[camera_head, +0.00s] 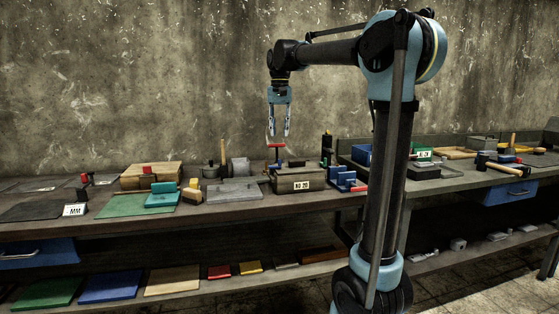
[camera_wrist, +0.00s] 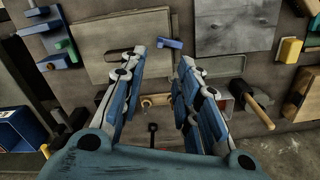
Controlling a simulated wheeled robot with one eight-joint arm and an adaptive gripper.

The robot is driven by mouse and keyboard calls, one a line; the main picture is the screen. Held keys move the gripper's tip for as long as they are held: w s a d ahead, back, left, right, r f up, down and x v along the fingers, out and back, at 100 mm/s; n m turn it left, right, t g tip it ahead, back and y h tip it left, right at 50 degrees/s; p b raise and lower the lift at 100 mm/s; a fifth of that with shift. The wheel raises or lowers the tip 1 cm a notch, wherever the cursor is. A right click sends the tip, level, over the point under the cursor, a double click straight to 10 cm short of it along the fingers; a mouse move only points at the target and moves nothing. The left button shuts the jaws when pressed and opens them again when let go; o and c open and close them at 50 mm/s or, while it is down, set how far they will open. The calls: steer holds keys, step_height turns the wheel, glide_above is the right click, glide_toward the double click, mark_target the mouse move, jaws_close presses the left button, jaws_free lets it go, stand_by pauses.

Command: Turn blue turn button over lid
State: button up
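A blue bar (camera_wrist: 169,43), which looks like the turn button, lies at the edge of a grey lid plate (camera_wrist: 100,68) in the wrist view. It points outward, toward the neighbouring grey slab, not clearly across the lid. In the head view the lidded box marked NO 29 (camera_head: 292,184) stands at the bench front; I cannot clearly make out the button there. My gripper (camera_head: 279,132) hangs pointing down above and behind the box. In the wrist view my gripper (camera_wrist: 163,57) is open, with nothing between its fingers and the blue bar beyond the fingertips.
A red-topped upright piece (camera_head: 276,146) stands below my gripper. A blue fixture (camera_head: 346,180) is right of the box, and a grey slab (camera_head: 233,192) and yellow block (camera_head: 192,195) are left. The air around my gripper is clear.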

mark_target(275, 167)
step_height(275, 167, down, 12)
steer(key=shift+r, duration=0.25)
stand_by(0.3)
jaws_close()
